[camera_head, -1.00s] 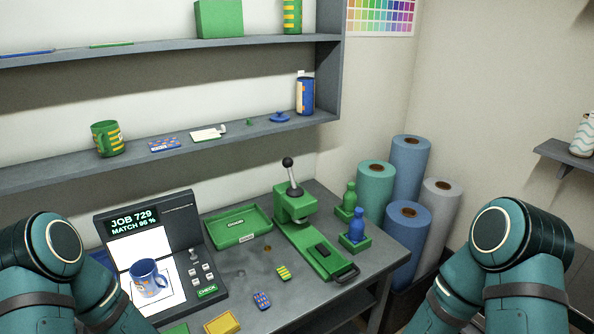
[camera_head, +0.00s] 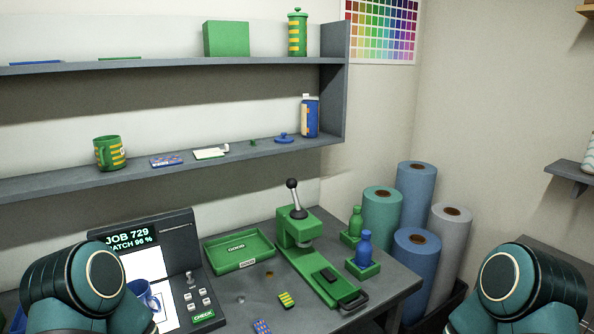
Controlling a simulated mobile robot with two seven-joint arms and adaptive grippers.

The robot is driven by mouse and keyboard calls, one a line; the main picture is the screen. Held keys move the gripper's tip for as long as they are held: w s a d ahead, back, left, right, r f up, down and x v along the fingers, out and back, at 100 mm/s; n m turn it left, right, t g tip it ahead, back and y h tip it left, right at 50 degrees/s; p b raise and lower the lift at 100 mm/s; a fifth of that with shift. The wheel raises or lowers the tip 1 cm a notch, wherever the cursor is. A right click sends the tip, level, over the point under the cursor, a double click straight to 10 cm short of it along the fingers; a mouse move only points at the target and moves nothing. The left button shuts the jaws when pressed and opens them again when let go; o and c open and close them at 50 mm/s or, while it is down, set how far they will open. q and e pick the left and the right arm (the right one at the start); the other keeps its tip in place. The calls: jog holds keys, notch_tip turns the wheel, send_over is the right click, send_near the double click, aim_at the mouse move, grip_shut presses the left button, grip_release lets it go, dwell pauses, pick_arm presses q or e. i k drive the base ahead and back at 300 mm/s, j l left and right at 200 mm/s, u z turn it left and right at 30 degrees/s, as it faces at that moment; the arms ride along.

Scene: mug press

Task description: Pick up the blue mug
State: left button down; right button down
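The blue mug (camera_head: 145,294) stands on the white pad of the check station (camera_head: 175,262) at the lower left of the head view. My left arm covers its left and lower parts. The station's screen reads "JOB 729" and a match of 96 %. Neither gripper shows; only upper links of my two arms are in view at the lower left and lower right.
A green "GOOD" tray (camera_head: 238,252) and a green press (camera_head: 310,255) with a lever stand right of the station. Small patterned pieces (camera_head: 286,300) lie in front. Blue and green bottles (camera_head: 364,247) stand at the right edge. A shelf (camera_head: 60,188) holds a green mug (camera_head: 110,152).

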aim_at(142, 288)
jog(key=u, duration=1.15)
